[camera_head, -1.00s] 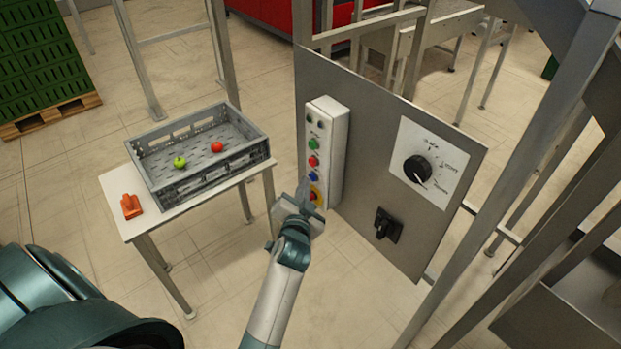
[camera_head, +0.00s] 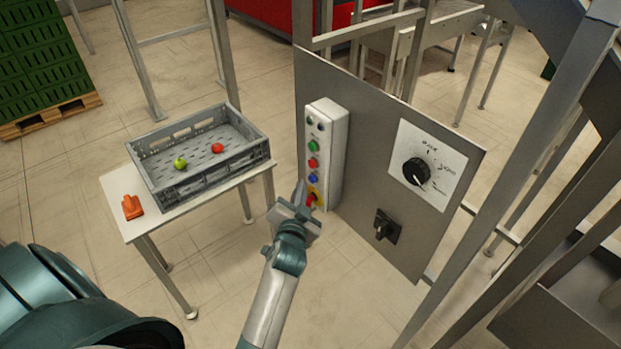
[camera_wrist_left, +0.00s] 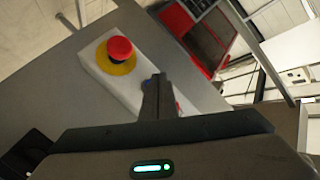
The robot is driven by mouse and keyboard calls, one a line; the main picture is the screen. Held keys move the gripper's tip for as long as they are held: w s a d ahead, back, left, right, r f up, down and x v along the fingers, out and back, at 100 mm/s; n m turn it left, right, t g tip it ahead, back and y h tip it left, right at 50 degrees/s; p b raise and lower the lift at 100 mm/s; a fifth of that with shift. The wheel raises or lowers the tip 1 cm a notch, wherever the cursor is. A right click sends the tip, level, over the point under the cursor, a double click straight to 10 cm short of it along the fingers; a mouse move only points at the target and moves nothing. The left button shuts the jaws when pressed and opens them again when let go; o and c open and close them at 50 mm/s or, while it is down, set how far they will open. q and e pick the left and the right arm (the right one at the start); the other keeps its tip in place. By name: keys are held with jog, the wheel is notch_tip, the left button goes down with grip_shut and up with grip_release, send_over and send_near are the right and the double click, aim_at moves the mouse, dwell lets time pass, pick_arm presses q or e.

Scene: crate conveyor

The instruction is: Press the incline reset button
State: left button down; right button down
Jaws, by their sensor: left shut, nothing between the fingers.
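A white button box (camera_head: 333,150) stands on a grey panel. It carries a green button (camera_head: 313,146), a red button (camera_head: 312,162), a blue button (camera_head: 312,178) and a red emergency knob (camera_head: 311,200) on yellow. The labels are too small to read, so I cannot tell which is the incline reset. My left gripper (camera_head: 299,187) is shut and empty, just left of the blue button and the knob; a gap to the box appears to show. In the left wrist view the shut fingers (camera_wrist_left: 157,92) partly cover the blue button (camera_wrist_left: 147,85), beside the knob (camera_wrist_left: 119,49).
The grey panel (camera_head: 370,140) also has a black rotary dial (camera_head: 416,171) and a black switch (camera_head: 385,226) to the right. At left a white table (camera_head: 122,185) bears a grey crate (camera_head: 170,198) with a green apple (camera_head: 180,163) and a red one (camera_head: 217,148), plus an orange object (camera_head: 132,207).

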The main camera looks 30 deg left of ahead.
pick_arm(q)
jog(key=shift+s+a, duration=0.1)
dwell(0.3)
